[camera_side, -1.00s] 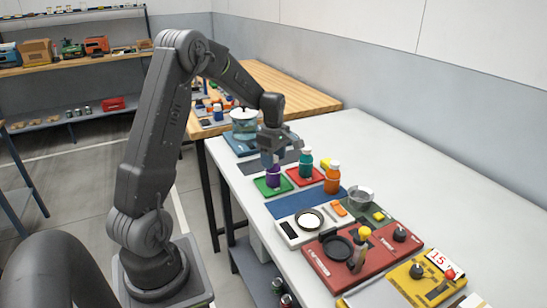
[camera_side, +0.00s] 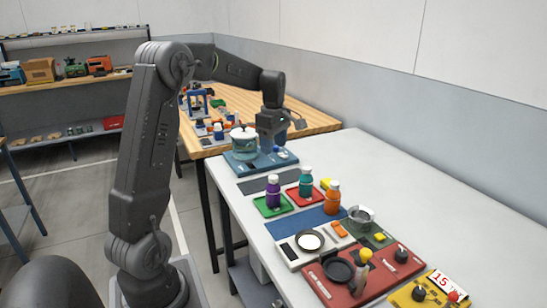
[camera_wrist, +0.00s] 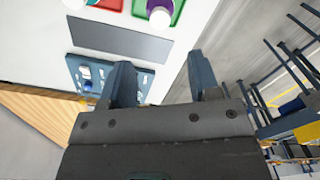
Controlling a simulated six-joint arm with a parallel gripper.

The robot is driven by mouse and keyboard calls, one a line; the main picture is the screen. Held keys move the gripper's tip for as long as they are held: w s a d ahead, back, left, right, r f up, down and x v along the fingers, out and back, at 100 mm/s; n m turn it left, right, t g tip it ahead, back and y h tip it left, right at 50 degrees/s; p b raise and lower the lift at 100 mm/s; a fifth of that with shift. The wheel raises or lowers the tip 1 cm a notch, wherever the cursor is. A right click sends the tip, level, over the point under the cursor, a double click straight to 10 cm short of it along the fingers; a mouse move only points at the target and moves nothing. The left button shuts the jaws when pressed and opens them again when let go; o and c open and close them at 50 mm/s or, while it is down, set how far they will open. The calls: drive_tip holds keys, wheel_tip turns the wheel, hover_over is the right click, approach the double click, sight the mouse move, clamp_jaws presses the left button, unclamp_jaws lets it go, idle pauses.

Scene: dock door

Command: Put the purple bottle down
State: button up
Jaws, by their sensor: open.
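The purple bottle (camera_side: 273,190) stands upright on the green mat (camera_side: 262,207) on the white table, with a white cap on top. In the wrist view its white cap (camera_wrist: 160,17) shows at the top edge over the green mat (camera_wrist: 178,8). My gripper (camera_side: 275,145) is open and empty, apart from the bottle and beyond it, over the blue board with the pot. In the wrist view the two fingers (camera_wrist: 163,85) are spread with nothing between them.
A teal bottle (camera_side: 305,182) stands on a red mat beside it, and an orange bottle (camera_side: 332,197) stands nearer. A lidded pot (camera_side: 244,143) is close to my gripper. A grey mat (camera_side: 268,179) is bare. The table's right side is clear.

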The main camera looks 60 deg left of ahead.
drive_tip(key=s+d+r+m+t, duration=0.1)
drive_tip(key=s+d+r+m, duration=0.1)
drive_tip(key=d+m, duration=0.3)
drive_tip(key=s+d+r+m+t+y, duration=0.1)
drive_tip(key=s+d+r+m, duration=0.1)
drive_tip(key=d, duration=0.4)
drive_tip(key=s+d+r+m+t, duration=0.1)
drive_tip(key=s+d+r+m, duration=0.1)
drive_tip(key=d+r+m, duration=0.3)
drive_tip(key=s+d+f+m+t+h, duration=0.1)
drive_tip(key=s+d+f+m, duration=0.4)
drive_tip(key=s+d+m, duration=0.6)
drive_tip(key=shift+s+d+t, duration=0.4)
drive_tip(key=shift+t, duration=0.4)
